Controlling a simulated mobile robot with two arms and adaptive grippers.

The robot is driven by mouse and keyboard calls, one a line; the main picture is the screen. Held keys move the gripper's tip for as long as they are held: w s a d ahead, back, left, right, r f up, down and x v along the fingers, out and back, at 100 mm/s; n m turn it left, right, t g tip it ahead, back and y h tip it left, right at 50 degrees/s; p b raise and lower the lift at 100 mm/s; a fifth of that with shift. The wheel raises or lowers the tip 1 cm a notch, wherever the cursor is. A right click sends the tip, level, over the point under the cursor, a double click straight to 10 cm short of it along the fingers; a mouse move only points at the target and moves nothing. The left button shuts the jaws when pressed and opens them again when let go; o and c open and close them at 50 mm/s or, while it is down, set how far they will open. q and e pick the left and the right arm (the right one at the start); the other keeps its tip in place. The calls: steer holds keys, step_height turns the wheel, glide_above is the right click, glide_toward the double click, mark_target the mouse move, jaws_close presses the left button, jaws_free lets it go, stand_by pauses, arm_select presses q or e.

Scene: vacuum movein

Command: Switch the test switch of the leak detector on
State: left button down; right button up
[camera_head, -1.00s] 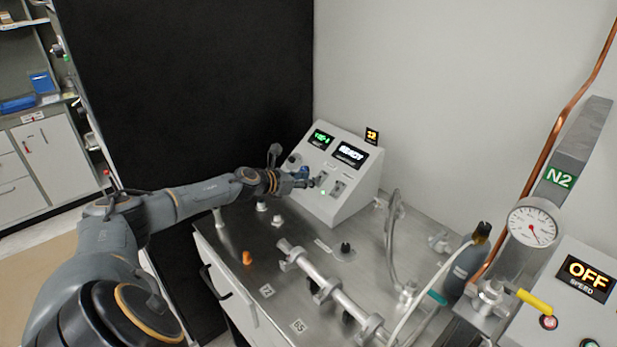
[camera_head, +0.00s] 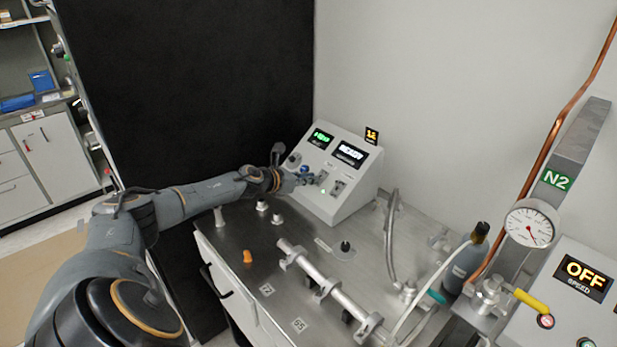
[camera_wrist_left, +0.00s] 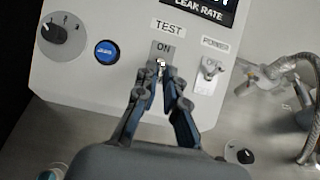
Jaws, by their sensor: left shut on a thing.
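The leak detector (camera_head: 335,205) is a white box with a sloped panel at the back of the steel bench. In the left wrist view its panel (camera_wrist_left: 75,75) shows a TEST switch (camera_wrist_left: 161,63) with an ON mark above the lever, and a POWER switch (camera_wrist_left: 209,72) to its right. My left gripper (camera_head: 318,178) reaches the panel from the left. In the left wrist view its blue-grey fingertips (camera_wrist_left: 161,72) are closed around the TEST lever, whose pale tip shows between them. The lower part of the switch is hidden by the fingers. My right gripper is in neither view.
A blue button (camera_wrist_left: 107,52) and a round knob (camera_wrist_left: 62,34) sit left of the TEST switch. A metal hose (camera_head: 391,240) rises right of the detector. A clamped pipe (camera_head: 325,285) and small fittings stand on the bench in front.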

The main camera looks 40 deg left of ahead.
arm_select(q)
steer(key=shift+w+d+r+g+p, duration=0.1)
steer(key=shift+r+g+p, duration=0.3)
steer(key=shift+p, duration=1.25)
steer(key=shift+w+a+r+g+p, duration=0.2)
steer(key=shift+g+p, duration=0.25)
steer(key=shift+p, duration=1.2)
steer(key=shift+w+d+r+g+p, duration=0.15)
steer(key=shift+r+g+p, duration=0.3)
steer(key=shift+p, duration=1.2)
steer(key=shift+d+f+p, duration=0.1)
steer(key=shift+f+p, duration=0.05)
steer(key=shift+p, duration=0.2)
steer(key=shift+w+g, duration=0.3)
steer(key=shift+g, duration=0.6)
steer(key=shift+w+g+y+b, duration=0.3)
steer(key=shift+g, duration=0.5)
steer(key=shift+w+g+b, duration=0.2)
steer(key=shift+g+b, duration=0.5)
steer(key=shift+b, duration=0.2)
steer(key=g+b, duration=0.1)
steer(key=b, duration=0.5)
steer(key=w+g+b, duration=0.1)
steer(key=b, duration=0.5)
steer(key=shift+d+r+b, duration=0.1)
steer(key=shift+r+b, duration=0.15)
steer(key=shift+b, duration=0.15)
steer(key=shift+r+g+b, duration=0.2)
steer(key=shift+g+b, duration=0.1)
steer(key=shift+b, duration=0.25)
